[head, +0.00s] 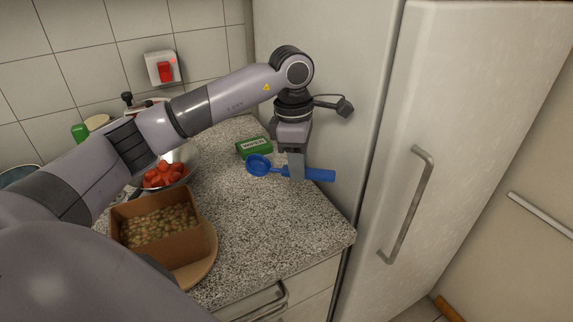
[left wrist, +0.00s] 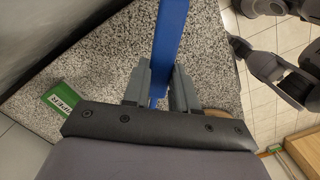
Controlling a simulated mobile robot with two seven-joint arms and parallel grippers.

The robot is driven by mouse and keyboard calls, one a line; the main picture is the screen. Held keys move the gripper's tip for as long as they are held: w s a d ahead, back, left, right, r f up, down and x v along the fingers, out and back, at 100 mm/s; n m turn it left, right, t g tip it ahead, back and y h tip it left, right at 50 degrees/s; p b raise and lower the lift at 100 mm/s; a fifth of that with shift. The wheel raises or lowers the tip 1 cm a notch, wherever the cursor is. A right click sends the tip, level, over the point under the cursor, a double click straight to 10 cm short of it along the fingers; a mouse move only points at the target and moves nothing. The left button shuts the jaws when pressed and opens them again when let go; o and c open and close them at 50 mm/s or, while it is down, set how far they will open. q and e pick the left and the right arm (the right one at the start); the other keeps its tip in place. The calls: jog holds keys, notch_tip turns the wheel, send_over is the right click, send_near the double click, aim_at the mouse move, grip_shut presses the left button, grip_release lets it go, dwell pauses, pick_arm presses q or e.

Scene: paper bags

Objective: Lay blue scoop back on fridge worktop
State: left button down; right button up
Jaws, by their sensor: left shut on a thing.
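The blue scoop (head: 318,175) has a round bowl at its left end and a flat handle pointing right toward the fridge. My left gripper (head: 296,172) points down and is shut on the scoop's handle. In the left wrist view the blue handle (left wrist: 170,40) runs between the two fingers of the left gripper (left wrist: 160,90). The speckled worktop (head: 270,227) lies under the scoop, beside the fridge. I cannot tell whether the scoop touches the worktop.
A green box (head: 254,147) lies just behind the scoop's bowl. A brown box of small round items (head: 160,225) sits on a round board, with a bowl of red pieces (head: 166,175) behind it. The fridge (head: 470,150) borders the worktop's right side. The front right worktop is clear.

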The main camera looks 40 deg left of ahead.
pick_arm(q)
jog(key=a+f+n+b, duration=0.1)
jog(key=f+n, duration=0.1)
jog(key=a+f+n+b, duration=0.1)
jog(key=f, duration=0.1)
jog(key=a+f+n+b, duration=0.1)
jog(key=f+n, duration=0.1)
jog(key=shift+w+a+f+n+y+b, duration=0.2)
jog(key=shift+w+n+y+b, duration=0.1)
jog(key=shift+y, duration=0.1)
jog(key=shift+f+b, duration=0.8)
jog(key=shift+f, duration=0.5)
jog(key=c, duration=0.8)
grip_release()
jog(key=shift+r, duration=0.1)
